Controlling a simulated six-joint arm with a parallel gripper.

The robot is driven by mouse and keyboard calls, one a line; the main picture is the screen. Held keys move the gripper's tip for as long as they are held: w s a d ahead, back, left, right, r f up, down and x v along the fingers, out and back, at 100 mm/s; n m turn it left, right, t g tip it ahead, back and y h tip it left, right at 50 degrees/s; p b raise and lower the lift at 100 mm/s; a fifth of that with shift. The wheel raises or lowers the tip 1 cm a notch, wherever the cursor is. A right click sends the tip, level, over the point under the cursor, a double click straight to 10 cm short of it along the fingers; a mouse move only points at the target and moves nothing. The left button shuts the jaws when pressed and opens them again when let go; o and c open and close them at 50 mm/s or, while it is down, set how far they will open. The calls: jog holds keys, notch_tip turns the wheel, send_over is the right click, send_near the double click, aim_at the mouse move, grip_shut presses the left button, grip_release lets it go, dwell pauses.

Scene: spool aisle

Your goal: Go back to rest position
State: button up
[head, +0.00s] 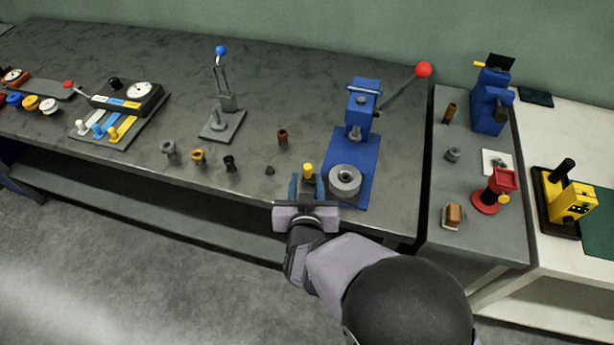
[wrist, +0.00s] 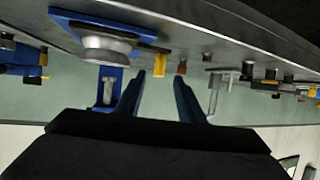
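My gripper (head: 308,186) is at the front edge of the dark bench (head: 330,60), left of the blue press (head: 350,150). Its two blue fingers stand apart in the wrist view (wrist: 159,76), with nothing clamped between them. A small yellow-topped piece (head: 308,170) is at the fingertips. In the wrist view this yellow piece (wrist: 160,64) shows in the gap, with space on both sides. Its lower part is hidden by the fingers in the head view.
The blue press has a red-knobbed lever (head: 424,70) and a grey round part (head: 345,181) close right of my gripper. Several small bushings, one brown (head: 282,136), stand to the left. A toggle clamp (head: 223,110) stands behind them. The floor in front (head: 130,260) is clear.

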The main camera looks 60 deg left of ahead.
jog(key=shift+s+d+r, duration=0.15)
jog(key=shift+s+d, duration=0.1)
jog(key=shift+d, duration=0.1)
